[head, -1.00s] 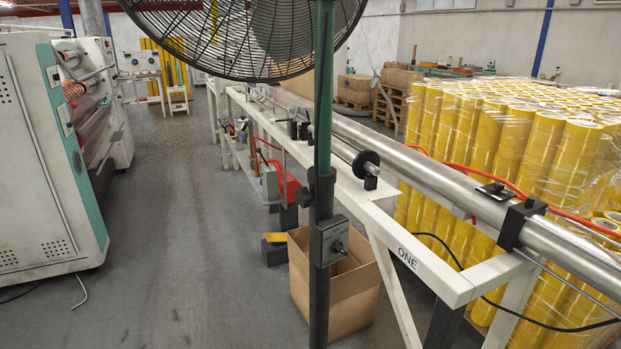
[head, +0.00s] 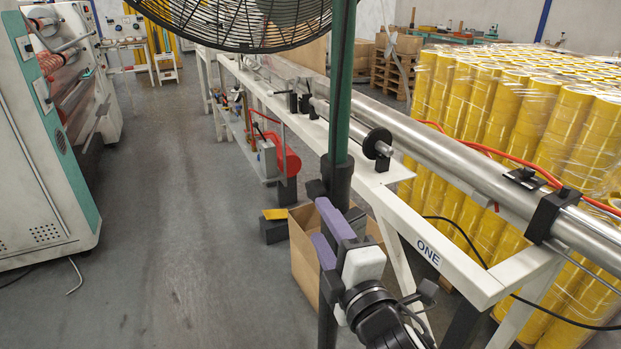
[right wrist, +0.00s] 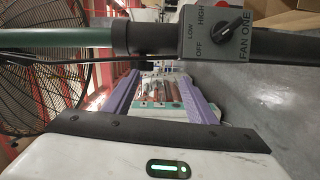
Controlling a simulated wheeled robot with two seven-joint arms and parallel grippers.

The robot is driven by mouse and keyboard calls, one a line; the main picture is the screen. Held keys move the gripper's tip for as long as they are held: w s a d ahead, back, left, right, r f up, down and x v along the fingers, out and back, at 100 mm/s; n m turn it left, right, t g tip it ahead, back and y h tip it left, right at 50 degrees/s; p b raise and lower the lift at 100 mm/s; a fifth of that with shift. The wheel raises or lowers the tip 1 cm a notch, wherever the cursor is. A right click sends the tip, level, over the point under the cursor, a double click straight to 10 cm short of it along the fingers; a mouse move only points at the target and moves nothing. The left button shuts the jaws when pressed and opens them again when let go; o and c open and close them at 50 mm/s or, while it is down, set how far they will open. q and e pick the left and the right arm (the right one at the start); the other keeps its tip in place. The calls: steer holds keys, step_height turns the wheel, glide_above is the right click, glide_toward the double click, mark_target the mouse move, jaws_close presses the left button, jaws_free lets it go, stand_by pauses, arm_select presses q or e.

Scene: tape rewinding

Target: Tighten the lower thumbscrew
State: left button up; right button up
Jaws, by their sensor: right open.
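The fan's stand pole (head: 344,95) is green above and black below, with a dark collar (head: 338,180) where the two meet. A small dark lump (head: 316,189) on the collar's left side may be a thumbscrew; I cannot tell. The collar also shows in the right wrist view (right wrist: 119,38), where the pole runs sideways. My right gripper (head: 318,222) has purple fingers and is open and empty. It is just below the collar, in front of the pole. Its open fingers also show in the right wrist view (right wrist: 160,76). My left gripper is out of view.
A grey switch box (right wrist: 216,40) marked FAN ONE, with a black knob, is on the pole; my right gripper hides it in the head view. The fan cage (head: 225,20) hangs above. A cardboard box (head: 303,262) and a white frame (head: 460,270) stand close by.

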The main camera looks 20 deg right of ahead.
mark_target(309, 182)
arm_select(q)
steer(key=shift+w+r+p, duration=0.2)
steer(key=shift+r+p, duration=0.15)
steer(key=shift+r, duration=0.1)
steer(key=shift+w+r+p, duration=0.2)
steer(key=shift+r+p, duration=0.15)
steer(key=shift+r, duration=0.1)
arm_select(e)
steer(key=w+d+r, duration=0.1)
steer(key=w+r, duration=0.2)
steer(key=w, duration=0.7)
steer(key=shift+w+d+r+n+t, duration=0.2)
steer(key=shift+w+d+n+t, duration=0.1)
steer(key=shift+n+t, duration=0.1)
steer(key=shift+s, duration=0.1)
steer(key=c, duration=1.1)
steer(key=b, duration=0.3)
steer(key=shift+f+m+t+h, duration=0.15)
steer(key=shift+m+t+h, duration=0.15)
steer(key=shift+t+h, duration=0.1)
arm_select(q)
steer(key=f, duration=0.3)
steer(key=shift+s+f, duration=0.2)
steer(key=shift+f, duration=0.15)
arm_select(e)
steer(key=shift+r, duration=0.35)
